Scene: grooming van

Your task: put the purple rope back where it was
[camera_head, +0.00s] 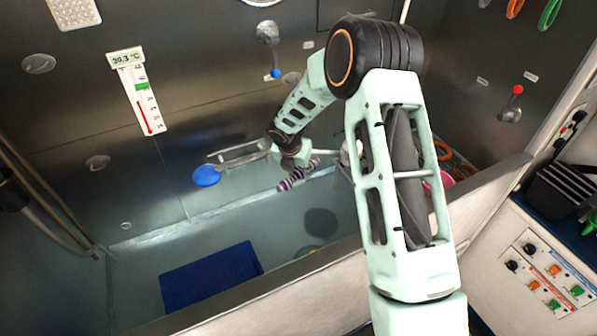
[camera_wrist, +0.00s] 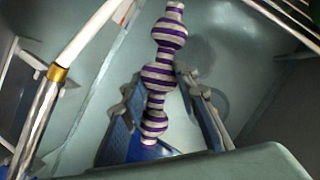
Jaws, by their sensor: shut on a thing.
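The purple rope (camera_head: 298,175) is a knobbly toy with purple and white stripes. In the wrist view the rope (camera_wrist: 163,75) runs lengthwise between the two fingers, its upper end sticking out beyond them. My gripper (camera_wrist: 165,112) is shut on it. In the head view my gripper (camera_head: 290,163) is small and partly hidden by the rope and my own arm. It holds the rope over the tub (camera_head: 185,238), near the back wall. The place where the rope was before cannot be told from these frames.
A blue mat (camera_head: 212,275) lies in the tub. A blue disc (camera_head: 206,175) and a metal rack (camera_head: 238,155) are left of my gripper. A pale hose with a brass collar (camera_wrist: 58,73) passes close on the left in the wrist view. A control panel (camera_head: 545,272) is at right.

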